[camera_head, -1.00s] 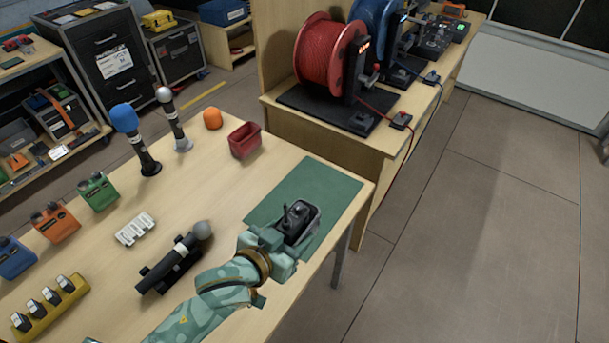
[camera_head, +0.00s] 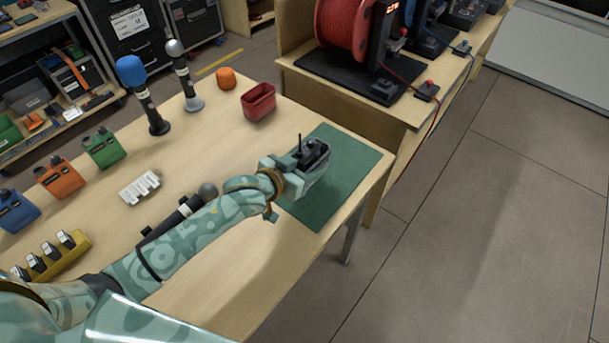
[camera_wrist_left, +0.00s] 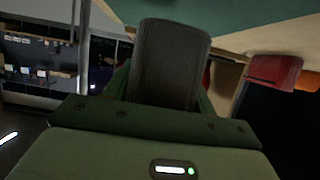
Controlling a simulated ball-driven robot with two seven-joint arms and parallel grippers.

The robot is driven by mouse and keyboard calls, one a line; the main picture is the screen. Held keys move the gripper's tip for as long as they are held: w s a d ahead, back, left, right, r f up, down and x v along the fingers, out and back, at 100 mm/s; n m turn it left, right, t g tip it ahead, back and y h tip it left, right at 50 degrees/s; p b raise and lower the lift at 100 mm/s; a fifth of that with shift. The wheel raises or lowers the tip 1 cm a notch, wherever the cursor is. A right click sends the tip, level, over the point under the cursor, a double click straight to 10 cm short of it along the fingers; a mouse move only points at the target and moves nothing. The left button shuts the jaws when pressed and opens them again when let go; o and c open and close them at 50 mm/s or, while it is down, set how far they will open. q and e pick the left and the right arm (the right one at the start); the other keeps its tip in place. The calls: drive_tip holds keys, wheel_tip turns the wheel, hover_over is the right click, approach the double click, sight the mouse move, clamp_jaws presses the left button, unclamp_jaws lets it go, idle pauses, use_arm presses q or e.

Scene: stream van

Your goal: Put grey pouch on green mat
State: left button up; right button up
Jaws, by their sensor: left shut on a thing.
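The grey pouch (camera_head: 313,153), dark with a thin black stalk on top, is held in my left gripper (camera_head: 298,164). The gripper is shut on it. It also shows in the left wrist view (camera_wrist_left: 170,65) as a dark rounded block between the fingers. The green mat (camera_head: 350,165) lies at the table's right end, and the pouch appears over its left part. I cannot tell whether the pouch touches the mat. The mat also shows at the top of the left wrist view (camera_wrist_left: 240,15). My gripper and forearm hide the mat's left edge. My right gripper is out of view.
A red bin (camera_head: 259,102) and an orange round object (camera_head: 226,77) stand behind the mat. A microphone (camera_head: 208,190) lies partly under my forearm. The mat's right part is clear.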

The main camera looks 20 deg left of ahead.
use_arm(q)
drive_tip(key=shift+w+a+f, duration=0.15)
drive_tip(key=shift+w+f, duration=0.1)
drive_tip(key=f+b, duration=0.1)
drive_tip(key=f, duration=0.1)
drive_tip(key=f+b, duration=0.1)
drive_tip(key=shift+w+f, duration=0.2)
drive_tip(key=shift+f, duration=0.15)
drive_tip(key=shift+r, duration=0.15)
drive_tip(key=o, duration=1)
